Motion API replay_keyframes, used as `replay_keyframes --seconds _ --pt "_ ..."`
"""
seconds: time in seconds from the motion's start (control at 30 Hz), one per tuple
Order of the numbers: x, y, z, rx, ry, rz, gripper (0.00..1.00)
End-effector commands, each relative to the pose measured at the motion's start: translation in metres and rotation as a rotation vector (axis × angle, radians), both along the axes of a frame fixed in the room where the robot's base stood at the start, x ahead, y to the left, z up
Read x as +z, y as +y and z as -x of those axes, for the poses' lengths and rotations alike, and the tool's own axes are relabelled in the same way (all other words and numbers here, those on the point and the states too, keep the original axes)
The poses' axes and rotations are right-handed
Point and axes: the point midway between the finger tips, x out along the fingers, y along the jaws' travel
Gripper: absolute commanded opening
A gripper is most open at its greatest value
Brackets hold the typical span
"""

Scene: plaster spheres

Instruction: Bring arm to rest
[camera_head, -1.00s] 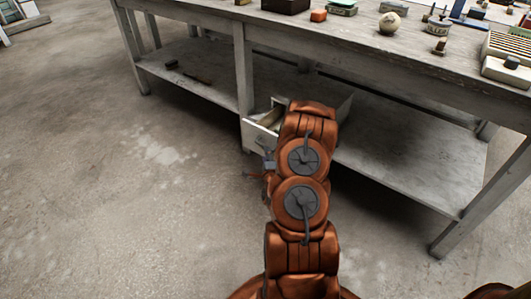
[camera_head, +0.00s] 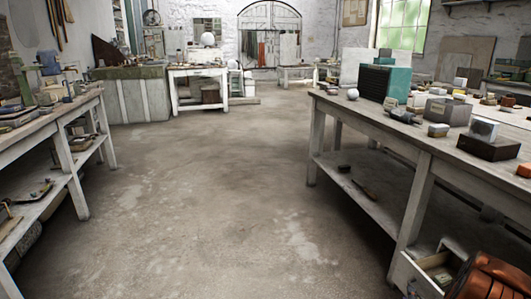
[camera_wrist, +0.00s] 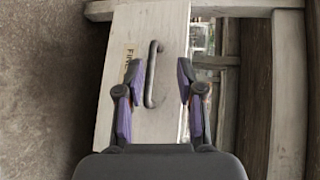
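My orange-brown arm (camera_head: 490,277) shows only in part at the lower right corner of the head view, beside the bench. My gripper (camera_wrist: 160,75) is open in the wrist view, its two purple-padded fingers spread apart. A dark curved handle (camera_wrist: 152,75) lies between the fingers in the picture, with space on both sides. The handle is on the pale front of a drawer (camera_wrist: 168,112), which bears a partly covered label. In the head view this drawer (camera_head: 408,273) stands pulled out under the right bench, with things inside.
The right bench (camera_head: 424,150) carries boxes, a teal case (camera_head: 408,85) and a pale ball (camera_head: 352,94). A left bench (camera_head: 84,103) holds clutter. The concrete floor (camera_head: 220,200) between them is clear. A white table (camera_head: 198,75) stands farther back.

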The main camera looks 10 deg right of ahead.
Motion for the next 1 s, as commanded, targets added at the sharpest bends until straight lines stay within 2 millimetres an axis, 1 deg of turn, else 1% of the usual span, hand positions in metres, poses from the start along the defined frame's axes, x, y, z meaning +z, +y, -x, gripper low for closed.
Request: replay_keyframes --seconds 0.03,0.2,0.37,0.5,0.57,0.63,0.77,0.87,0.97,1.0 --pt "0.023 0.009 -0.01 0.04 0.04 0.018 0.37" --pt "0.061 0.044 -0.032 0.178 0.21 0.077 0.37" --pt "0.098 0.078 -0.042 0.306 0.362 0.139 0.37" --pt "0.132 0.107 -0.043 0.417 0.49 0.196 0.37" --pt "0.146 0.121 -0.041 0.467 0.546 0.22 0.37" --pt "0.164 0.135 -0.038 0.523 0.606 0.251 0.37" --pt "0.198 0.163 -0.026 0.629 0.717 0.307 0.37" --pt "0.224 0.183 -0.014 0.71 0.798 0.35 0.37" --pt "0.25 0.203 0.001 0.795 0.879 0.39 0.37" --pt "0.262 0.211 0.008 0.828 0.908 0.406 0.37"
